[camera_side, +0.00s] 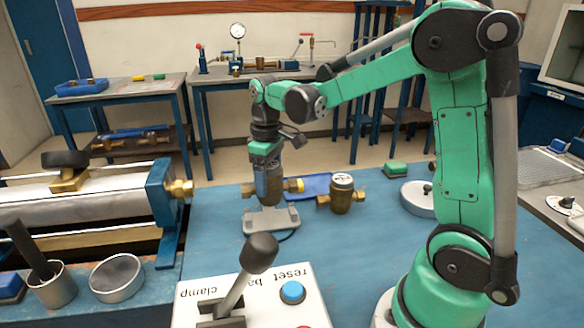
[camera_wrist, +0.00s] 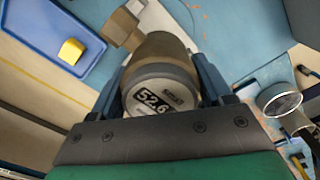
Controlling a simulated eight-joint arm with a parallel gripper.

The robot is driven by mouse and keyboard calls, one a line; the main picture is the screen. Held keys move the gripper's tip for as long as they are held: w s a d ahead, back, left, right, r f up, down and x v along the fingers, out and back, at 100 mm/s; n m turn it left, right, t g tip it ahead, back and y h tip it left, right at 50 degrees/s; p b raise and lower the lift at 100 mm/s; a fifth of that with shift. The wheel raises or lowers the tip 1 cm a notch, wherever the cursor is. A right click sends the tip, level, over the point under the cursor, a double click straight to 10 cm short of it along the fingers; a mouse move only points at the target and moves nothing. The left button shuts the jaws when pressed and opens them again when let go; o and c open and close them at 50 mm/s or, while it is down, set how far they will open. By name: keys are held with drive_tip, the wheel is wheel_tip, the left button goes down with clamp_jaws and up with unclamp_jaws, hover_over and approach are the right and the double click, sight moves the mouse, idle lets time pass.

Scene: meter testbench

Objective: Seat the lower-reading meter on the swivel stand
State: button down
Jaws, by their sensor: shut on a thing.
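My gripper (camera_side: 267,178) is shut on a brass meter (camera_side: 269,193), with a finger on either side of its round body. In the wrist view the held meter (camera_wrist: 165,95) shows a reading that looks like 52.6, partly cut off by my gripper (camera_wrist: 160,88). A low grey stand (camera_side: 257,224), seemingly the swivel stand, lies on the blue bench just beneath the held meter. I cannot tell whether they touch. A second brass meter (camera_side: 341,199) stands upright on the bench to the right; its reading is too small to make out.
A blue tray (camera_side: 315,182) lies behind the meters; the wrist view shows a yellow block (camera_wrist: 71,51) in it. A round pale dish (camera_side: 416,200) sits farther right. A clamp box (camera_side: 250,303) with a lever stands in front, and a pipe bench (camera_side: 80,205) at left.

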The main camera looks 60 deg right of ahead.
sight(270, 195)
drive_tip(key=shift+f, duration=2.4)
idle(1.4)
unclamp_jaws()
drive_tip(key=shift+r, duration=0.1)
idle(0.4)
drive_tip(key=shift+r, duration=3.45)
drive_tip(key=s+a+r+m+t, duration=0.1)
drive_tip(key=s+a+m+t, duration=0.1)
drive_tip(key=s+a+t, duration=0.5)
drive_tip(key=shift+a, duration=0.9)
